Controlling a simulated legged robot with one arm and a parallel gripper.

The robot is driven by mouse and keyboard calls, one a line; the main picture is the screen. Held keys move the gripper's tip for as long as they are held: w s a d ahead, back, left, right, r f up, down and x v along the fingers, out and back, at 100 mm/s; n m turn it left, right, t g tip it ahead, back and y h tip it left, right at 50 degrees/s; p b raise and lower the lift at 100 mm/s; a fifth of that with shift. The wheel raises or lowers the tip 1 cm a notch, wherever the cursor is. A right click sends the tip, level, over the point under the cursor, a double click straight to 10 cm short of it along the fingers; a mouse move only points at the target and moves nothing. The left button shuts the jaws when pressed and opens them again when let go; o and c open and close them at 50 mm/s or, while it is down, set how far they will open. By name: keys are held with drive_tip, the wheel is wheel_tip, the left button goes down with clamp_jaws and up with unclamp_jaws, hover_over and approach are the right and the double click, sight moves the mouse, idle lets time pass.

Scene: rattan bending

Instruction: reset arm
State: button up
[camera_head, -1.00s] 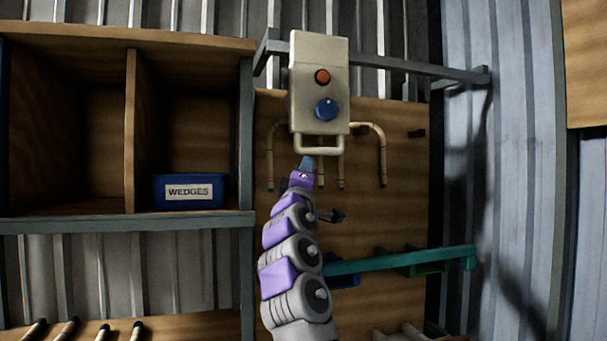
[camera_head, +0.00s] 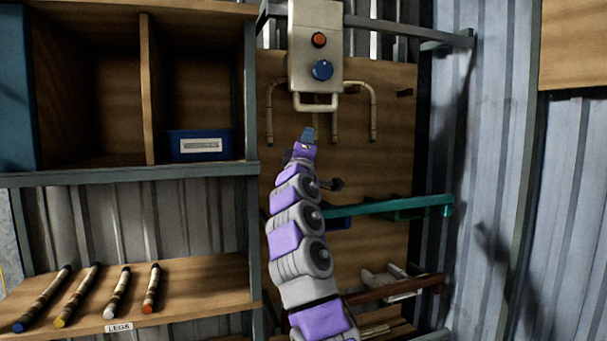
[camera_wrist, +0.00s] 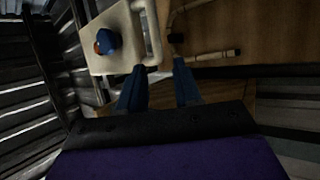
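My arm, purple and grey, rises in the middle of the head view, and my gripper (camera_head: 308,134) is at its top end, just below a control box. In the wrist view my gripper (camera_wrist: 160,88) shows two blue fingers with a clear gap between them and nothing in the gap. The box also shows in the wrist view (camera_wrist: 122,62). Whether a fingertip touches the box cannot be told.
A wooden shelf (camera_head: 147,90) with a blue bin (camera_head: 198,145) stands left. A teal bar (camera_head: 390,206) crosses right of my arm. Bent tubes (camera_head: 373,110) hang beside the box. A corrugated wall (camera_head: 490,140) closes the right.

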drive_tip(key=s+d+f+m+g+h, duration=0.1)
drive_tip(key=s+d+f+m+g, duration=0.15)
drive_tip(key=d+f+g, duration=0.4)
drive_tip(key=s+d+f+m+g+h, duration=0.2)
drive_tip(key=d+f+m+g, duration=0.15)
drive_tip(key=d+f, duration=0.5)
drive_tip(key=s+d+f+m+g, duration=0.2)
drive_tip(key=s+d+f+g, duration=0.2)
drive_tip(key=s+f, duration=0.5)
drive_tip(key=s+d+f+m+g+y, duration=0.1)
drive_tip(key=s+f+m+g, duration=0.15)
drive_tip(key=s+f, duration=0.6)
drive_tip(key=s+f+m+g+y, duration=0.1)
drive_tip(key=s+f+g+y, duration=0.3)
drive_tip(key=s, duration=0.8)
drive_tip(key=s+a+f+g, duration=0.1)
drive_tip(key=s+f, duration=0.3)
drive_tip(key=s, duration=0.5)
drive_tip(key=s+a+f+m+g, duration=0.1)
drive_tip(key=s+a+f+g, duration=0.1)
drive_tip(key=s+f, duration=0.3)
drive_tip(key=s+a+f+m+g+y, duration=0.1)
drive_tip(key=s+f, duration=0.3)
drive_tip(key=s, duration=0.9)
drive_tip(key=shift+s+a+f+g, duration=0.3)
drive_tip(key=shift+a+g, duration=0.25)
drive_tip(key=shift+a, duration=0.3)
